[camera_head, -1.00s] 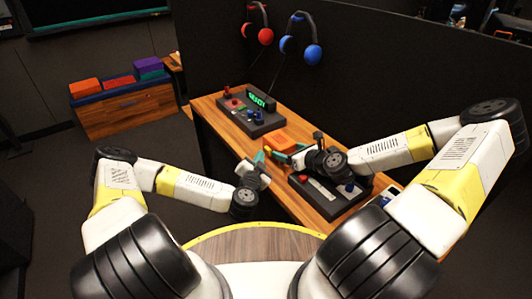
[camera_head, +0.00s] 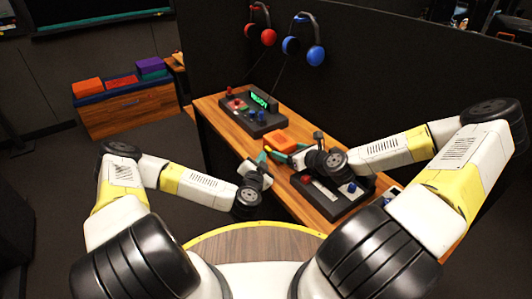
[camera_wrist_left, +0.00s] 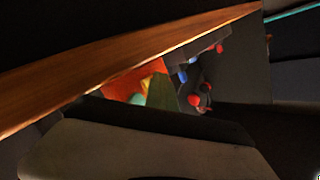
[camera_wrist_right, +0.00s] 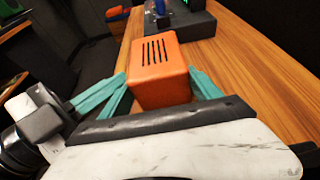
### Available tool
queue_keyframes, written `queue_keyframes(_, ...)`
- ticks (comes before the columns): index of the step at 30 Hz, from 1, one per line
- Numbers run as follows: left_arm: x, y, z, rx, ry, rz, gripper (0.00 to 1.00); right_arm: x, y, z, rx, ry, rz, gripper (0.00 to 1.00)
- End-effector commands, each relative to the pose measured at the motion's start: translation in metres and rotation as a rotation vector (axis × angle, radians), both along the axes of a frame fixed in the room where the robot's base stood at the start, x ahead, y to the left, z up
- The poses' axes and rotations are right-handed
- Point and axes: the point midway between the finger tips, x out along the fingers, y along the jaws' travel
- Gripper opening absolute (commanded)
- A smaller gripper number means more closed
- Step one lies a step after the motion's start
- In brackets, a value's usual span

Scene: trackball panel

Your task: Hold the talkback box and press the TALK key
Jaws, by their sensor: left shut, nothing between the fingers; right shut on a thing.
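The talkback box is an orange block with dark slots on one face. It shows in the head view (camera_head: 280,142) and in the right wrist view (camera_wrist_right: 160,62). My right gripper (camera_wrist_right: 158,92) is shut on it, with a teal finger on each side, above or at the wooden desk. My left gripper (camera_head: 262,157) is shut and empty, close to the box's left side in the head view. In the left wrist view an orange surface (camera_wrist_left: 122,84) shows with small yellow and green patches beside it. That view is dark, so I cannot tell whether it touches the TALK key.
The wooden desk (camera_head: 213,110) carries a black console (camera_head: 268,124) with a green display behind the box. Another dark panel (camera_head: 338,205) with a red and a blue knob lies nearer, under my right arm. Two headsets hang on the dark partition (camera_head: 380,70).

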Motion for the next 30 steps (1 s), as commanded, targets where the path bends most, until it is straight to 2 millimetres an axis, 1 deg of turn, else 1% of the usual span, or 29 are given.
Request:
queue_keyframes(1,0.008,-0.009,0.006,-0.017,-0.019,-0.009,0.0,0.0,0.001,0.001,0.0,-0.001,0.002,0.26)
queue_keyframes(11,0.008,-0.009,0.006,-0.017,-0.019,-0.009,0.0,0.0,0.001,0.001,0.001,-0.001,0.003,0.26)
queue_keyframes(26,0.003,-0.005,0.006,-0.019,-0.017,-0.01,0.0,0.0,0.001,0.0,0.001,0.0,0.002,0.26)
queue_keyframes(30,-0.001,0.002,0.006,-0.016,-0.019,-0.01,0.0,0.0,0.001,0.0,0.001,-0.001,0.001,0.26)
